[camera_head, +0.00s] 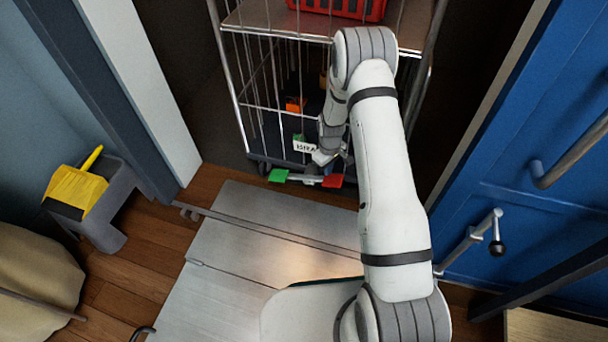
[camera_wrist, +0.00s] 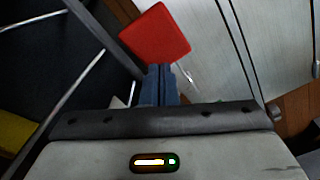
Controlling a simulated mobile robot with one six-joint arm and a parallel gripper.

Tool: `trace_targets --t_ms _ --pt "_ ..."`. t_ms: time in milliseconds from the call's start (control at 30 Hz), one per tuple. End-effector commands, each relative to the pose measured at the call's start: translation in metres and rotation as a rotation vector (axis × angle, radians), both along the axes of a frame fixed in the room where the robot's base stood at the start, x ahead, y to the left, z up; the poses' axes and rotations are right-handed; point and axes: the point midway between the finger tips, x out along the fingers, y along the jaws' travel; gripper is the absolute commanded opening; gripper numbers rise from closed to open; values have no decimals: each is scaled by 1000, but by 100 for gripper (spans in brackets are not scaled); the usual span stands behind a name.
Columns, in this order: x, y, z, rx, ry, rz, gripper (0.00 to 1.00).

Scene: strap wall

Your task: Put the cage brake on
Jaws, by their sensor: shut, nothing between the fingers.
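The wire cage (camera_head: 246,105) stands past the metal plate. At its foot is the brake bar (camera_head: 305,179), with a green pedal (camera_head: 278,175) on the left and a red pedal (camera_head: 332,181) on the right. I cannot tell which pedal sits lower. My gripper (camera_head: 322,158) is low at the front of the cage, just above the bar near the red pedal; my arm hides part of the cage. In the wrist view the fingers (camera_wrist: 160,84) are shut and empty. The red pedal (camera_wrist: 155,40) lies just beyond their tips; contact cannot be told.
A red crate (camera_head: 345,8) sits on the cage shelf. The metal plate (camera_head: 235,265) lies on the wooden floor before the cage. A blue door (camera_head: 530,225) with handles is at right. A yellow dustpan-like thing (camera_head: 75,188) on a grey stand is at left.

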Motion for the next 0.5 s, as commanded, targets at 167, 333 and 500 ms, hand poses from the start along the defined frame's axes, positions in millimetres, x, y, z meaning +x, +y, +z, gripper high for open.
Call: trace_targets --t_ms 167,333,500 --pt "0 0 -2 0 0 0 0" --pt "0 0 -5 0 0 0 0" --pt "0 0 -7 0 0 0 0"
